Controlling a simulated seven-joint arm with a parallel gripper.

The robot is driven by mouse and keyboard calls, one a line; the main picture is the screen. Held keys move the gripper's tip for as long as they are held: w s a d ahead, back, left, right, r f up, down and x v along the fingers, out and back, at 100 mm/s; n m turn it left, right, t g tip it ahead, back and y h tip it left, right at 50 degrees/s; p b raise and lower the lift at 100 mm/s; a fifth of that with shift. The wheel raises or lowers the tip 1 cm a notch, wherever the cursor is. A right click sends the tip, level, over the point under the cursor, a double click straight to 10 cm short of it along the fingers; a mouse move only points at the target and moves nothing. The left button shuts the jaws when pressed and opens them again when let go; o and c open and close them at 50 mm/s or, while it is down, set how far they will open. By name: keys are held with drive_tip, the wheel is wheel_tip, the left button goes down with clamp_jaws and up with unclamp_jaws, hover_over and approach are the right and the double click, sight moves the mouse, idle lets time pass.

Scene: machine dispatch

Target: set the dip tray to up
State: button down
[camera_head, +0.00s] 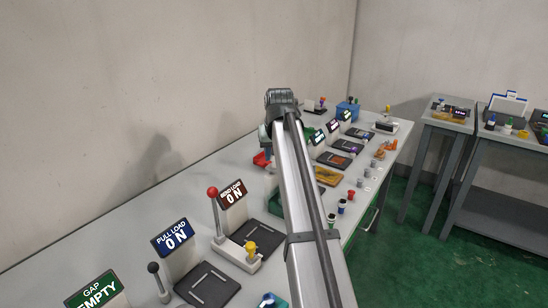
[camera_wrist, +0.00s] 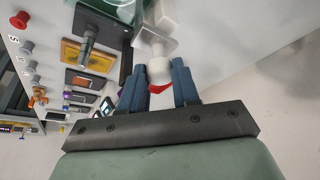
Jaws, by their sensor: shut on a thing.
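No label reading "dip tray" is legible, so I cannot tell for sure which fixture it is. In the wrist view, my gripper (camera_wrist: 159,82) has its two blue fingers on either side of a white round handle end (camera_wrist: 159,70) and is shut on it. A white block and stem (camera_wrist: 155,38) continue above it, and a bit of red shows between the fingers. A clear green tray (camera_wrist: 105,8) is beside it at upper left. In the head view my arm covers the gripper and handle; a red part (camera_head: 262,159) shows left of the arm.
A red-knobbed lever (camera_head: 213,192) stands by the "BEND LOAD ON" sign (camera_head: 232,192). The "PULL LOAD ON" sign (camera_head: 175,236) and a black-knobbed lever (camera_head: 154,268) are nearer. An amber tray (camera_head: 328,176) and small bottles are right of my arm. Side tables (camera_head: 447,124) stand at right.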

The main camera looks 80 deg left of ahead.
wheel_tip(320, 180, up, 6)
drive_tip(key=shift+r, duration=0.1)
drive_tip(key=shift+a, duration=0.1)
drive_tip(key=c, duration=0.8)
unclamp_jaws()
drive_tip(key=v, duration=1.3)
drive_tip(key=shift+d+r, duration=0.25)
drive_tip(key=shift+d, duration=0.05)
